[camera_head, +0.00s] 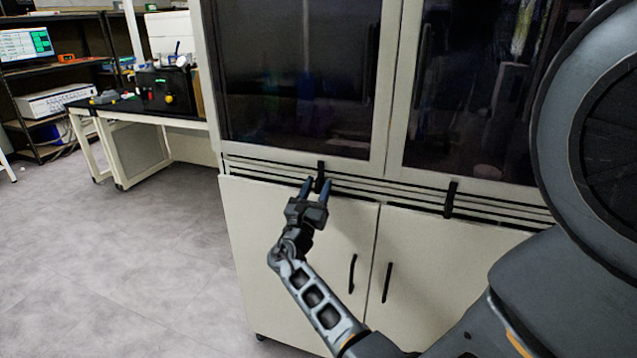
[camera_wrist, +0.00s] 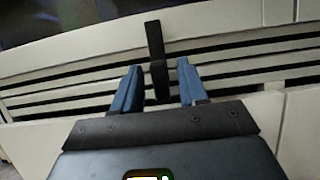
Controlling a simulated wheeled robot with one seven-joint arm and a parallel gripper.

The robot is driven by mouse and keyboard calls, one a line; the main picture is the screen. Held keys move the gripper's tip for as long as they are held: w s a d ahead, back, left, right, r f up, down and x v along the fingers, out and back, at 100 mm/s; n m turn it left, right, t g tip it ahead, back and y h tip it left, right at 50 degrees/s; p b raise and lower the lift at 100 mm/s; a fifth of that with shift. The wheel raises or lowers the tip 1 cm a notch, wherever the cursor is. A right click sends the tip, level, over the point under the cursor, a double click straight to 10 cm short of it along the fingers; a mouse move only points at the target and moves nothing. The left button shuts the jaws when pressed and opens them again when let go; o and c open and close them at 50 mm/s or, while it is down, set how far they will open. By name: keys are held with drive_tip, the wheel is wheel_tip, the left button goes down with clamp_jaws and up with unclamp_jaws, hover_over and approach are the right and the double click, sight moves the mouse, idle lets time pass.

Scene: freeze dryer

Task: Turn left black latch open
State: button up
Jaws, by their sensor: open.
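The left black latch (camera_head: 320,172) hangs upright on the slatted strip below the left glass door of the freeze dryer cabinet. In the wrist view the latch (camera_wrist: 155,45) stands between my two blue fingertips, with a gap on each side. My gripper (camera_head: 318,188) is open, and its fingers reach up around the lower end of the latch. The gripper also shows in the wrist view (camera_wrist: 158,84). How deep the latch lies between the fingers is hard to tell. A second black latch (camera_head: 450,199) hangs upright below the right glass door.
White lower cabinet doors (camera_head: 290,240) with black handles (camera_head: 352,273) lie behind my arm. A table (camera_head: 150,108) with a black box and a shelf with a monitor (camera_head: 26,44) stand at the left. The grey floor at the left is clear.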

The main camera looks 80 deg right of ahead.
drive_tip(key=shift+d+r, duration=0.2)
drive_tip(key=shift+d, duration=0.35)
clamp_jaws()
